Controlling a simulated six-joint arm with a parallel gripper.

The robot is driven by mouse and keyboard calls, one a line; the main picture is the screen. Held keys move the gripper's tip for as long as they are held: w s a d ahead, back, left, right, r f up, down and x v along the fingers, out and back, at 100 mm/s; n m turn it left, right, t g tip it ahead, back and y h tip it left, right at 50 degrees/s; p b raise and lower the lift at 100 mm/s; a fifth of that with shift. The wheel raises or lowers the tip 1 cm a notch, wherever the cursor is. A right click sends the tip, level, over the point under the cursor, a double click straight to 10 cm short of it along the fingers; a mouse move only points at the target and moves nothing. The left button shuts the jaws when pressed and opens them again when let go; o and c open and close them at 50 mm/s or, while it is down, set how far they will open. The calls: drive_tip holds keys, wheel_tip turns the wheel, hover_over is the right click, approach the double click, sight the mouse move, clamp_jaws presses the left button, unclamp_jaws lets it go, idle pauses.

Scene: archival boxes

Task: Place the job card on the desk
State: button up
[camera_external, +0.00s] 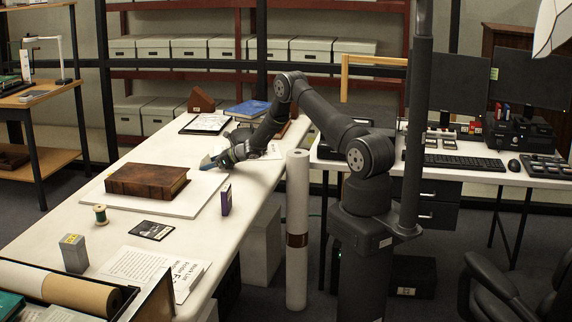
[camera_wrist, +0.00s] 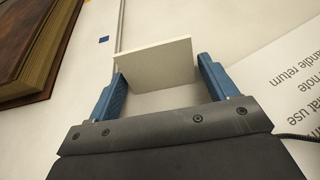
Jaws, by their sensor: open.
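A plain pale card (camera_wrist: 155,62), possibly the job card, stands between the two blue fingers of my gripper (camera_wrist: 162,68) in the wrist view. Its lower part sits close to the fingers, and I cannot tell whether it touches both or rests on the surface. My gripper is open. In the external view my gripper (camera_external: 209,160) is low over the long white desk (camera_external: 75,217), near the back right corner of the book's board. A printed sheet (camera_wrist: 285,80) lies to the right of the fingers in the wrist view.
A brown leather book (camera_external: 148,180) lies on a white board (camera_external: 197,196) in front of my gripper; it also shows in the wrist view (camera_wrist: 38,50). A blue book (camera_external: 247,109) lies farther back.

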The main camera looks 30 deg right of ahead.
drive_tip(key=c, duration=0.8)
drive_tip(key=shift+r, duration=0.45)
drive_tip(key=r, duration=0.3)
drive_tip(key=shift+s+d+r, duration=0.1)
drive_tip(key=shift+d+r, duration=0.2)
drive_tip(key=shift+r, duration=0.05)
drive_tip(key=s+d+r, duration=0.4)
drive_tip(key=d+r, duration=0.2)
drive_tip(key=d, duration=0.4)
drive_tip(key=s+d+r+m+t+h, duration=0.1)
drive_tip(key=s+d+r+m+h, duration=0.1)
drive_tip(key=s, duration=0.4)
drive_tip(key=s+d+r+m+t+h, duration=0.1)
drive_tip(key=s+d+r, duration=0.1)
drive_tip(key=s+r, duration=0.2)
drive_tip(key=s+d+r+m+t+h, duration=0.1)
drive_tip(key=s+r, duration=0.3)
drive_tip(key=s, duration=0.4)
drive_tip(key=shift+s+d+m+h, duration=0.3)
drive_tip(key=shift+d+m+h, duration=0.5)
drive_tip(key=shift+d, duration=0.1)
